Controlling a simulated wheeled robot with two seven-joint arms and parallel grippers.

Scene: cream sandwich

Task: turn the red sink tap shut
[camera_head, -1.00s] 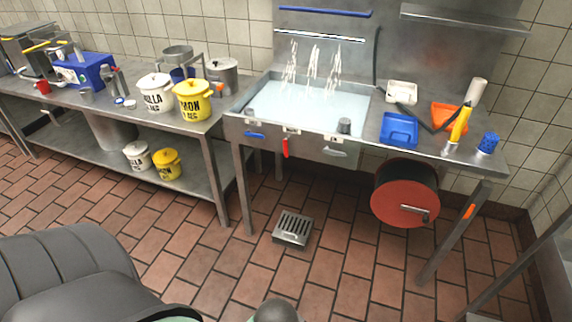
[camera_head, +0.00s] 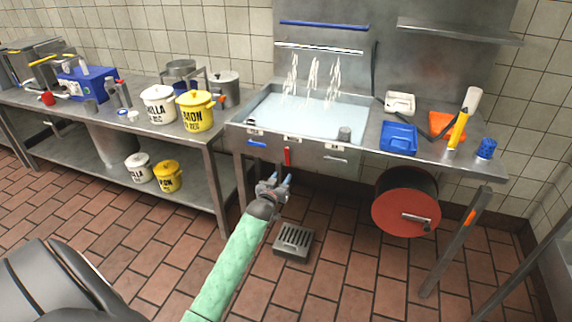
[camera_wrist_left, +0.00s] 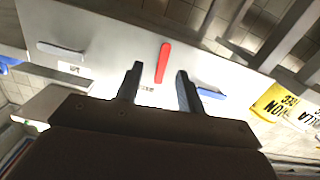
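The red tap handle (camera_head: 287,156) hangs upright on the front panel of the sink (camera_head: 305,108), between a blue handle (camera_head: 256,143) on its left and a grey-white handle (camera_head: 335,157) on its right. My left gripper (camera_head: 281,181) is just below and in front of the red handle, apart from it, with its fingers spread. In the left wrist view, the red handle (camera_wrist_left: 163,62) shows beyond and between the two open fingertips (camera_wrist_left: 158,72). Nothing is between the fingers. Water streams fall into the sink basin. My right gripper is not in view.
A drain grate (camera_head: 293,241) lies on the floor below. A red hose reel (camera_head: 406,200) hangs under the counter at right. A steel table with white and yellow pots (camera_head: 196,112) stands at left.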

